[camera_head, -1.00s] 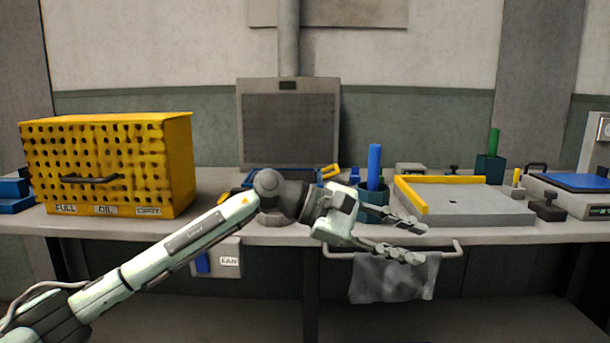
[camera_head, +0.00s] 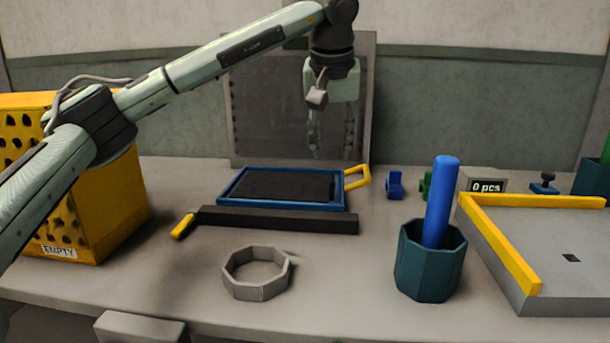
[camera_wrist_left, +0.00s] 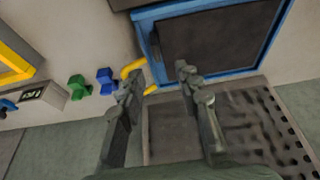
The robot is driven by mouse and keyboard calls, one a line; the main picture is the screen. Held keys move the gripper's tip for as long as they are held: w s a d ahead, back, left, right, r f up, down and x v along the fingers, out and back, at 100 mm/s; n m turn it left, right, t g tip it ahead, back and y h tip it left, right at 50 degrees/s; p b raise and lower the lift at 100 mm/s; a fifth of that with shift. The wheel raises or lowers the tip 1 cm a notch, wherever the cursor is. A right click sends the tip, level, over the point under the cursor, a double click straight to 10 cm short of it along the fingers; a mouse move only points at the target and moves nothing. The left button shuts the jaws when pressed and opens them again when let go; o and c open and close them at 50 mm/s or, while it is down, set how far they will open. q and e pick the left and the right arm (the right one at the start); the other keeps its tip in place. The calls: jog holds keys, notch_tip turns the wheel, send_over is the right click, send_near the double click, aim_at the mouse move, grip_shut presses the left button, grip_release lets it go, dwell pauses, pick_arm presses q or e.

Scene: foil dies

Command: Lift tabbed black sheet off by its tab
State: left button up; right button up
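A dark, flat sheet (camera_head: 285,186) lies inside a blue frame (camera_head: 232,189) on the bench. Both also show in the left wrist view, the sheet (camera_wrist_left: 218,38) and the frame (camera_wrist_left: 143,45). A small dark strip at the sheet's edge (camera_wrist_left: 155,38) may be its tab; I cannot tell for sure. A yellow loop (camera_head: 364,172) sticks out from the frame's right side. My left gripper (camera_head: 332,150) points down above the back right of the frame, open and empty, its fingers (camera_wrist_left: 160,72) apart. My right gripper is not in view.
A dark bar (camera_head: 280,219) with a yellow end lies in front of the frame. A grey ring (camera_head: 256,274), a teal cup (camera_head: 428,268) with a blue rod, and a yellow-edged grey plate (camera_head: 545,255) stand nearer. A grey perforated panel (camera_head: 250,110) stands behind.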

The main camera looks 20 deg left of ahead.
aim_at(333, 178)
pick_arm(q)
jog(key=x, duration=0.3)
jog(key=shift+w+a+r, duration=0.1)
jog(key=x, duration=0.4)
jog(key=shift+w+d+f+p, duration=0.2)
jog(key=shift+w+f+p, duration=0.05)
jog(key=shift+w+p, duration=0.05)
jog(key=shift+f, duration=0.1)
jog(key=shift+c, duration=0.3)
grip_shut()
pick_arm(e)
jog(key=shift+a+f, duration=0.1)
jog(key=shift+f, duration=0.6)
